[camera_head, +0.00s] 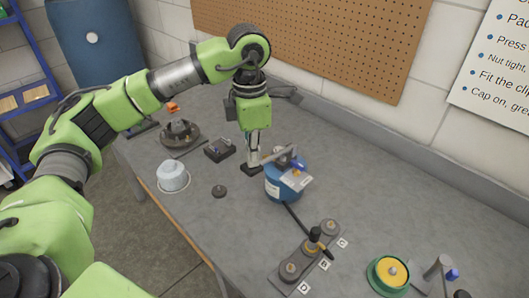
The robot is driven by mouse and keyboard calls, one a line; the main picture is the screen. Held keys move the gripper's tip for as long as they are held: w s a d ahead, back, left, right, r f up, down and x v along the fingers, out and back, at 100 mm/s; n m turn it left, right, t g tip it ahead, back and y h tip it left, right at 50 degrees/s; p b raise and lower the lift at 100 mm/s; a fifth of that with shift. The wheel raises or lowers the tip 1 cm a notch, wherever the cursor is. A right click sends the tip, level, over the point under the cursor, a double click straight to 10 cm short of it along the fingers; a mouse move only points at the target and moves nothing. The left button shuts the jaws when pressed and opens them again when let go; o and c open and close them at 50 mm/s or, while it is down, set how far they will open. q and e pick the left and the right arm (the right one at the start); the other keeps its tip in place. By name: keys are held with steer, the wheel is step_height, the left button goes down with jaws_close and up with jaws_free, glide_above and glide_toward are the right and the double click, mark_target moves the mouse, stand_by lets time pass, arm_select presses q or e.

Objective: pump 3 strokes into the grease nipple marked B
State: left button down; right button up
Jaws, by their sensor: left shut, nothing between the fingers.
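A blue grease pump (280,187) stands on the bench, with a grey lever (282,154) on top reaching left toward my left gripper (253,166). That gripper points down and is shut and empty, close to the lever's end. I cannot tell whether it touches the lever. A black hose (296,219) runs from the pump to a dark upright coupler with a tan collar (314,237) at the middle of a grey nipple block (298,262). Three white tags lie along the block; the middle tag (325,266) is too small to read surely. My right gripper is out of view.
A green and yellow round part (388,273) and a grey stand (436,276) are at front right. A white-lidded jar (172,177), black knob (219,191), small dark box (219,149) and round dark tray (179,134) lie left.

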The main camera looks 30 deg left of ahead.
mark_target(252, 170)
arm_select(q)
steer(key=shift+s+f+b, duration=0.15)
steer(key=shift+f+b, duration=0.85)
steer(key=shift+f, duration=0.2)
steer(key=shift+f+b, duration=1)
steer(key=shift+f, duration=0.2)
steer(key=shift+r, duration=0.1)
steer(key=shift+w+d+r+p, duration=0.1)
steer(key=shift+w+r+p, duration=0.05)
steer(key=shift+r+p, duration=0.85)
steer(key=shift+w+a+r+p, duration=0.15)
steer(key=shift+r+p, duration=0.45)
steer(key=shift+r, duration=0.75)
steer(key=shift+w+d+r+p, duration=0.2)
steer(key=shift+r+p, duration=0.6)
steer(key=shift+r, duration=0.35)
steer(key=shift+f, duration=0.15)
